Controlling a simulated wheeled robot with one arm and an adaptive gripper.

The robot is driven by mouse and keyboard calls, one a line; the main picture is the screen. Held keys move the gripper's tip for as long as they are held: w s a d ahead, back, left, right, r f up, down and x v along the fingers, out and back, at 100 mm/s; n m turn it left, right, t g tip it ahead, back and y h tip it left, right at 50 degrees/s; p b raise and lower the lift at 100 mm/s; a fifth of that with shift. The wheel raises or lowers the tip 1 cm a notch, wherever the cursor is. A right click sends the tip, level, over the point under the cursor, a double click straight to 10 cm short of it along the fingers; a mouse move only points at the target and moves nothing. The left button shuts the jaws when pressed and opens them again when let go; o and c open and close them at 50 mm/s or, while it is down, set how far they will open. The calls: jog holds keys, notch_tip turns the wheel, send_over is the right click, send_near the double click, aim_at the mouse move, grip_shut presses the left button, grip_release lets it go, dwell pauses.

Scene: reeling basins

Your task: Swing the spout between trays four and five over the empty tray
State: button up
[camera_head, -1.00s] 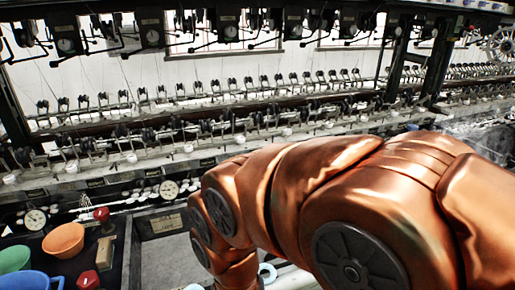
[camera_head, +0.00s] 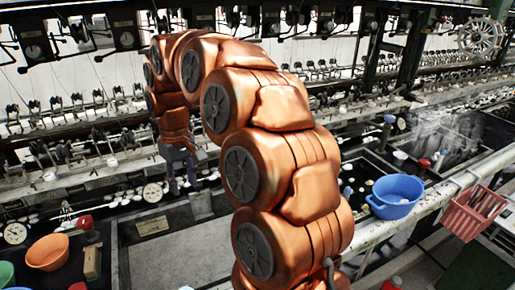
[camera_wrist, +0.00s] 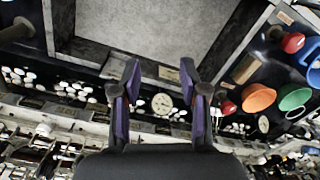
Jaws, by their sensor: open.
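My gripper (camera_head: 180,165) hangs from my raised arm above the back edge of an empty grey tray (camera_head: 180,255). In the wrist view my gripper (camera_wrist: 160,78) has its two purple-sided fingers apart, with nothing between them. The empty tray (camera_wrist: 150,30) fills the top middle of that view, its floor bare. A red knob (camera_head: 85,222) stands left of the tray, and it also shows in the wrist view (camera_wrist: 228,107). I cannot make out which part is the spout; my arm hides part of the basins.
An orange bowl (camera_head: 48,252) and a tan block (camera_head: 92,262) sit left of the empty tray. White cocoons (camera_wrist: 75,88) lie behind it, near a round gauge (camera_wrist: 162,103). At right are a blue basin (camera_head: 396,196), a red crate (camera_head: 474,212) and steaming trays.

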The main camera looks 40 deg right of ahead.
jog(key=w+d+m+p, duration=0.2)
jog(key=w+d, duration=0.9)
jog(key=d, duration=0.5)
jog(key=s+d+f+m+h+p, duration=0.1)
jog(key=d+f+m+h+p, duration=0.2)
jog(key=d, duration=1.4)
jog(key=shift+g+y, duration=0.3)
jog(key=shift+s+d+f+p, duration=0.1)
jog(key=shift+d+f+p, duration=0.2)
jog(key=shift+f, duration=1)
jog(key=shift+s+d+f+p, duration=0.1)
jog(key=shift+d+f+p, duration=0.15)
jog(key=shift+f, duration=1.05)
jog(key=shift+s+d+f+p, duration=0.1)
jog(key=shift+d+f+p, duration=0.2)
jog(key=shift+f, duration=1)
grip_shut()
